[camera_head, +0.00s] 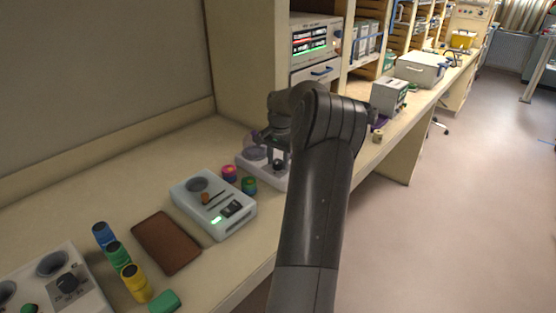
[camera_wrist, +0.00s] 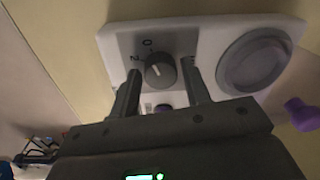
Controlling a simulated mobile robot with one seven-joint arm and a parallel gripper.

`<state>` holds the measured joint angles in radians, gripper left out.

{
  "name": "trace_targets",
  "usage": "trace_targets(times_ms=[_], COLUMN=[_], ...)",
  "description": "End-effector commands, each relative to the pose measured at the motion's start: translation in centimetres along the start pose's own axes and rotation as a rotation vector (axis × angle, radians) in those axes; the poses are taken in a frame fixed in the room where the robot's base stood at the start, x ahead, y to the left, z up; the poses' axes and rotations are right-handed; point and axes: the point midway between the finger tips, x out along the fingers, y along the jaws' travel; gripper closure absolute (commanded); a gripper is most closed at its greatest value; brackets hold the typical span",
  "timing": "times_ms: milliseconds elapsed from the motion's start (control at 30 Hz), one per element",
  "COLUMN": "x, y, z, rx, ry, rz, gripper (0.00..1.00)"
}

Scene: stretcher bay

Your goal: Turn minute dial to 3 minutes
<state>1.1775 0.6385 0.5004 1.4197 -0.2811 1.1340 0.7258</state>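The minute dial (camera_wrist: 160,71) is a round grey knob on a grey plate, set in a white device (camera_wrist: 205,40). The figures 0 and 2 show at its upper left in the wrist view; a pale mark is on the knob, but its exact reading is unclear. My gripper (camera_wrist: 161,69) is open, with one finger on each side of the dial; I cannot tell whether either touches it. In the head view, my gripper (camera_head: 277,150) is over the white device (camera_head: 247,168) on the bench, and my arm hides part of it.
A round grey dish (camera_wrist: 254,63) is on the device right of the dial. Pink (camera_head: 229,173) and teal (camera_head: 249,185) jars and a white instrument (camera_head: 225,226) stand left of the device. A brown pad (camera_head: 166,243) lies farther left.

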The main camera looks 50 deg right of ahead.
Motion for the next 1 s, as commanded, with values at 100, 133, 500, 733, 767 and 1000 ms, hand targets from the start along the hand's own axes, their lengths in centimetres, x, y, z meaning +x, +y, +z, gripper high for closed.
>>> trace_targets(times_ms=[100,133,500,733,767,1000], x=[-0.01,-0.02,-0.03,-0.03,-0.04,-0.03], y=[0.00,0.00,0.00,0.02,0.01,-0.02], z=[0.00,0.00,0.00,-0.02,-0.01,-0.01], rx=[0.000,0.000,-0.003,-0.057,-0.072,-0.243], ry=[0.000,0.000,0.000,-0.003,-0.003,-0.010], rz=[0.000,0.000,0.000,0.000,0.000,0.001], gripper=[0.67,0.69,0.89,0.89,0.89,0.89])
